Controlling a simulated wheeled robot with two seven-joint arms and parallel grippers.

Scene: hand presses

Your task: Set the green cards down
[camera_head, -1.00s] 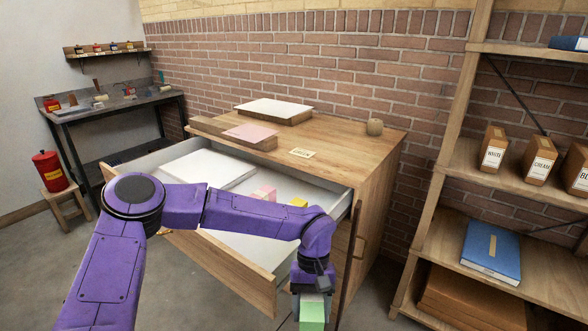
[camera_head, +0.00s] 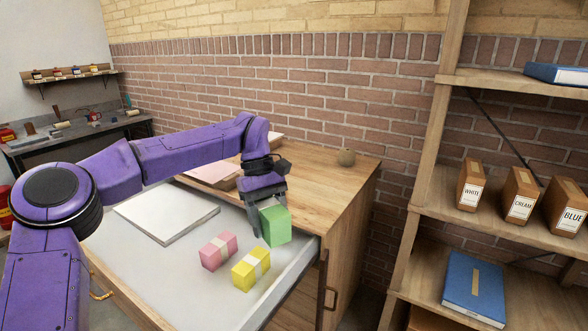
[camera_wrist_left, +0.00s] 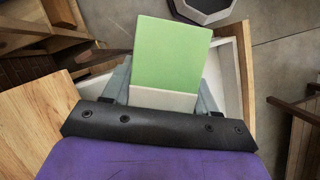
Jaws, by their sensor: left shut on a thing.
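The green cards (camera_head: 277,226) are a bright green block with a pale band. My left gripper (camera_head: 267,212) is shut on them and holds them over the right part of the open drawer (camera_head: 192,258), near its right wall. In the left wrist view the green cards (camera_wrist_left: 170,55) stand out past the gripper (camera_wrist_left: 165,95), the pale band between the fingers. A pink banded block (camera_head: 218,251) and a yellow banded block (camera_head: 250,269) lie in the drawer, left of and below the green cards. I cannot tell whether the green cards touch the drawer floor. My right gripper is not in view.
A white stack of paper (camera_head: 168,212) lies in the drawer's left part. A shelf (camera_head: 433,195) with labelled boxes stands at right.

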